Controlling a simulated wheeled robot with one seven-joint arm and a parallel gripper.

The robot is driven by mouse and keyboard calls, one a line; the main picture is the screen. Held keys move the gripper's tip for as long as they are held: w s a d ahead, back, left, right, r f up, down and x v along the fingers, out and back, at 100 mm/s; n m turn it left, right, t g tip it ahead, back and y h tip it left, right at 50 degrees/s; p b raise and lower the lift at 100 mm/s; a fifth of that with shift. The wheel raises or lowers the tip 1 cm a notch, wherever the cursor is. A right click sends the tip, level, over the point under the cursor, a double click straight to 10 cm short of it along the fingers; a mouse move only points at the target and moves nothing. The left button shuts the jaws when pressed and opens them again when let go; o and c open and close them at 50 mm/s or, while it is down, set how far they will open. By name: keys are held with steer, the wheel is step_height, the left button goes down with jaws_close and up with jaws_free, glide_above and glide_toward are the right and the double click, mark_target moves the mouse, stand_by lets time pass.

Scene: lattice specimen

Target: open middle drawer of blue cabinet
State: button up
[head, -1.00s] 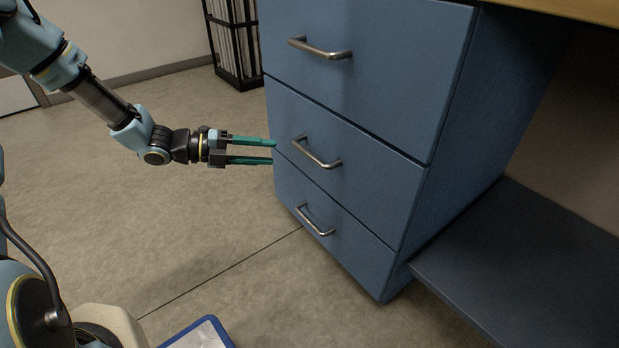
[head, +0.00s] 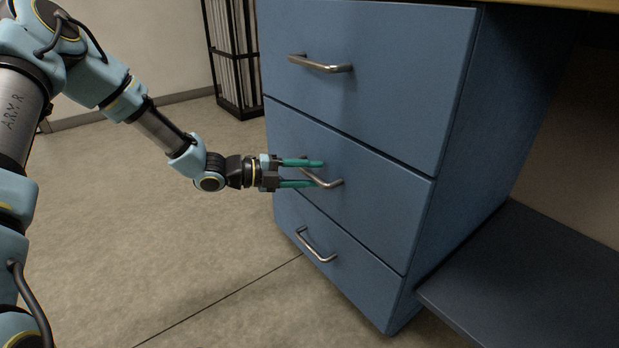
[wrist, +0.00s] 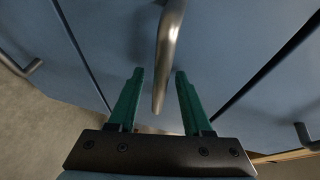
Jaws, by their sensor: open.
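The blue cabinet (head: 365,90) has three stacked drawers, each with a metal bar handle. The middle drawer (head: 385,185) looks shut, flush with the others. My gripper (head: 318,173) is open at the middle drawer's handle (head: 331,182), its green fingers level and pointing right. In the wrist view the handle (wrist: 168,50) runs down between the two spread fingertips (wrist: 158,74), with a gap on each side. In the head view the fingers hide part of the handle.
The top drawer's handle (head: 320,64) and the bottom drawer's handle (head: 315,245) stick out above and below. A dark shelf (head: 530,270) adjoins the cabinet on the right. A black rack (head: 234,60) stands behind. The floor (head: 150,240) left of the cabinet is clear.

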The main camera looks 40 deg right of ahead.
steer(key=shift+d, duration=0.1)
jaws_close()
stand_by(0.3)
stand_by(1.1)
